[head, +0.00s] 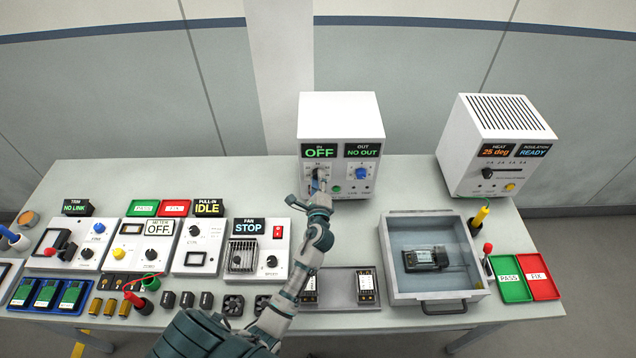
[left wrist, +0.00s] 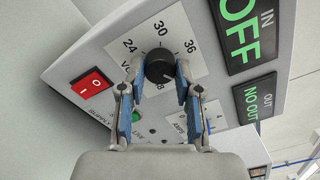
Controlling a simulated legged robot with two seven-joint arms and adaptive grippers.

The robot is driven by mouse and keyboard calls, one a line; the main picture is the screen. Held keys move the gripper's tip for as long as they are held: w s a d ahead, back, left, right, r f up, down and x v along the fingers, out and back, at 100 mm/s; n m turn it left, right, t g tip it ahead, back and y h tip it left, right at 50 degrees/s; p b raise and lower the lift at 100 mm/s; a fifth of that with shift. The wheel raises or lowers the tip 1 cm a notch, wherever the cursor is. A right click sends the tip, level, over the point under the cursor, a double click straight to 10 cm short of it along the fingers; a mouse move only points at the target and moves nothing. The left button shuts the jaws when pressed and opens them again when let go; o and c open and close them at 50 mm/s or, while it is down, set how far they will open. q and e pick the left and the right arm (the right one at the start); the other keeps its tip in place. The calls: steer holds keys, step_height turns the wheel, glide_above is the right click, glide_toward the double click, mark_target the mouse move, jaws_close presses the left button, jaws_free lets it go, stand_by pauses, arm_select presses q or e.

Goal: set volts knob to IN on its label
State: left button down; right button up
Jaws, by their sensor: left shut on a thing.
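The power supply (head: 340,115) is a white box at the back middle of the table, with green IN OFF (head: 320,151) and OUT NO OUT displays. In the left wrist view the black volts knob (left wrist: 160,66) sits on a white label (left wrist: 178,28) reading 24, 30 and 36, with other marks partly hidden. I cannot surely read its pointer. My left gripper (left wrist: 157,74) is shut on the knob, one blue-padded finger at each side. In the head view the gripper (head: 318,186) covers most of the knob. My right gripper is not in view.
A red rocker switch (left wrist: 92,84) and a green lamp (left wrist: 136,116) are beside the knob. A blue knob (head: 362,173) is on the same panel. A heater box (head: 500,125), a grey drawer tray (head: 398,285) and several test panels surround my arm.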

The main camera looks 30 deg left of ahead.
arm_select(q)
steer(key=shift+r+n+b, duration=0.15)
steer(key=shift+n+b, duration=1.6)
steer(key=shift+n, duration=4.25)
steer(key=shift+r, duration=0.1)
steer(key=c, duration=0.8)
jaws_free()
steer(key=shift+w, duration=0.15)
steer(key=shift+w+f, duration=0.15)
steer(key=shift+f, duration=0.1)
steer(key=v, duration=0.7)
steer(key=shift+d, duration=0.2)
